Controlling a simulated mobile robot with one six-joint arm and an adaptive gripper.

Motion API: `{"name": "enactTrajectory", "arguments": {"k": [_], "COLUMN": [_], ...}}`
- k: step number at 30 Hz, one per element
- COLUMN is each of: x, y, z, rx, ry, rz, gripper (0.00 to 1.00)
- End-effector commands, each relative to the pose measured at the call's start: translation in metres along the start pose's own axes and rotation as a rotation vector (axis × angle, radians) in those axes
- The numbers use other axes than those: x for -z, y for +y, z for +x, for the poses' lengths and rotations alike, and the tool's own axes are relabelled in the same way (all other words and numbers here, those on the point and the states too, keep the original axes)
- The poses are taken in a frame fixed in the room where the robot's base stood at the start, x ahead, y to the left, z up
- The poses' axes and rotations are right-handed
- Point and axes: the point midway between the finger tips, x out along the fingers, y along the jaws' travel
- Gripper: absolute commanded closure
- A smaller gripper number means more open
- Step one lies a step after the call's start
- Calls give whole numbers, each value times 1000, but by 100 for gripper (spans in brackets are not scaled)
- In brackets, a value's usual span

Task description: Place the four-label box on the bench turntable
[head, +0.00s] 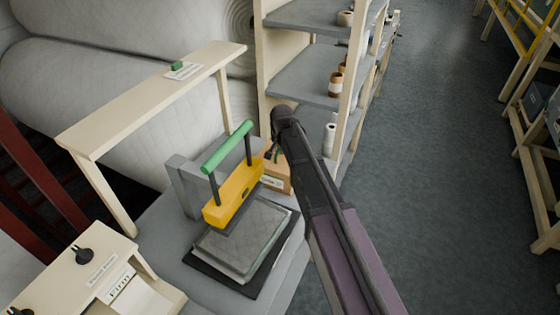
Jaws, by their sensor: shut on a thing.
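A small tan cardboard box (276,178) with a pale label on its near face shows beside the yellow press, partly behind my arm. Only part of it is visible, and the label is too small to read. My gripper (271,155) is at the top of the box and shut on it. The arm hides much of the contact and the box's right side. I cannot make out a turntable; it may be hidden behind the arm, box or press.
A yellow press (235,193) with a green handle stands left of the box, over a grey quilted pad (242,238) on a black plate. A cream raised shelf (150,95) spans the back of the grey bench. A shelving rack (300,85) stands behind. Open floor (430,170) lies right.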

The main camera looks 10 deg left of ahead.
Motion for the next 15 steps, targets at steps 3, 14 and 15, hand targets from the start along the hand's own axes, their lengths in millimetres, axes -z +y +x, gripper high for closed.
{"name": "enactTrajectory", "arguments": {"k": [3, 14, 15], "x": [0, 4, 5], "y": [0, -2, -2], "z": [-1, -16, -19], "rx": [-1, 0, 0], "ry": [1, 1, 1], "rz": [-2, -1, -1], "gripper": [100, 100, 100]}}
